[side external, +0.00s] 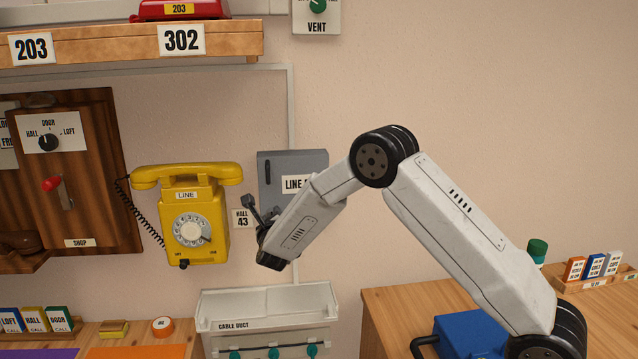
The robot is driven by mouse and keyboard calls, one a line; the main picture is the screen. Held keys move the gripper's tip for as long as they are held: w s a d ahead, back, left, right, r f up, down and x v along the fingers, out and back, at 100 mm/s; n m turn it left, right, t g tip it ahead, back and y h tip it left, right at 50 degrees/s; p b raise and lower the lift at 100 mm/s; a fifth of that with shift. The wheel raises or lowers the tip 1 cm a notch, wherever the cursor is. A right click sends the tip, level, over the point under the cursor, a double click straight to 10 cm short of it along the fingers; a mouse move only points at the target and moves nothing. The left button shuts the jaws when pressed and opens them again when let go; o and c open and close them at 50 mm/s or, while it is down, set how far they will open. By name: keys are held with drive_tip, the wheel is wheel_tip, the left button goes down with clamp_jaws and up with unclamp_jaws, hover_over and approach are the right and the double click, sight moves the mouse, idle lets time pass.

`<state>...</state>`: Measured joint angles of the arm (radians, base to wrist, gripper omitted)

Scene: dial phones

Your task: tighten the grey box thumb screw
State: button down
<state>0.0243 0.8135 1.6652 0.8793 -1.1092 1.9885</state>
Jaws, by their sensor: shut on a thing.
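The grey box (314,161) is fixed to the wall right of the yellow phone, with its door shut and a dark handle at its left edge. Its label, partly covered, reads "LINE". My gripper (262,227) is at the lower left of the box, shut on what appears to be the thumb screw. The screw itself is hidden behind my gripper and forearm, which also cover the box's lower part. How far the screw is turned cannot be seen.
A cable duct (268,308) with teal knobs stands below. A wooden shelf (110,47) is at upper left. The wall at right is clear.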

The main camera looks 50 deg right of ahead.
drive_tip(key=shift+c, duration=1.5)
unclamp_jaws()
drive_tip(key=v, duration=0.8)
drive_tip(key=shift+w, duration=0.1)
